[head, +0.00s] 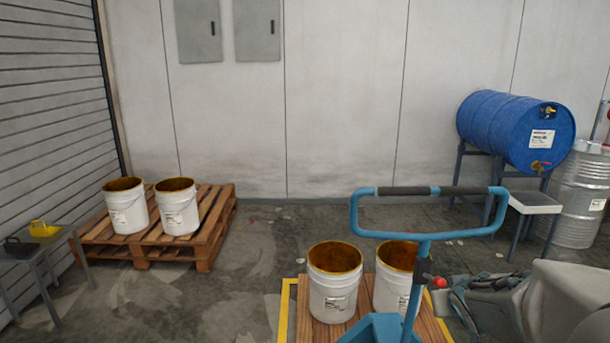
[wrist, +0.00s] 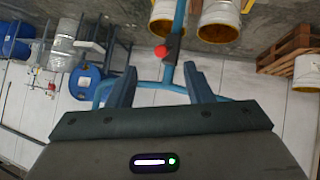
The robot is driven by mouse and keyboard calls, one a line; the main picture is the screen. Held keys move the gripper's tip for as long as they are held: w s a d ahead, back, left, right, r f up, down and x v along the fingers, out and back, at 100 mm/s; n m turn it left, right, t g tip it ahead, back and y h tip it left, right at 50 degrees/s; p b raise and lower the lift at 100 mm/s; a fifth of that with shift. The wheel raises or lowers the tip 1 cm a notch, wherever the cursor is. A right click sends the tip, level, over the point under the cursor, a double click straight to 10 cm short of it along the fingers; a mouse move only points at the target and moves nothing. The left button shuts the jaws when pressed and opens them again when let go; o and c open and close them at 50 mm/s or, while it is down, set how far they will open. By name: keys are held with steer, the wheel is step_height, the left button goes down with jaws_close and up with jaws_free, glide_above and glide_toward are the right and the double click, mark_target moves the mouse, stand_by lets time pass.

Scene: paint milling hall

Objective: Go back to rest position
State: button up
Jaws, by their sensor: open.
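My gripper (wrist: 160,82) is open, with its two dark fingers apart and nothing held between them. In the head view my gripper (head: 447,296) is at the lower right, just right of the blue pallet truck's post (head: 423,265). In the wrist view, which looks upside down, the truck's blue handle and red knob (wrist: 160,51) show beyond and between the fingers. I see no clear contact with the handle. Two open white buckets with brown rims, a left one (head: 333,295) and a right one (head: 390,290), stand upright on the truck's wooden load.
Two more buckets (head: 126,213) (head: 177,212) stand on a wooden pallet (head: 210,225) at left. A small grey table (head: 28,255) is at far left. A blue drum (head: 505,127) lies on a stand at right, beside a grey drum (head: 580,205). Floor between the pallets is clear.

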steer(key=s+a+f+g+y, duration=0.1)
steer(key=s+a+g+y, duration=0.2)
steer(key=s+a, duration=1.3)
steer(key=s+g, duration=0.1)
steer(key=g, duration=0.2)
steer(key=shift+s+a+f+g+y, duration=0.2)
steer(key=shift+s+g+y, duration=0.1)
steer(key=shift+s, duration=0.1)
steer(key=shift+c, duration=1.1)
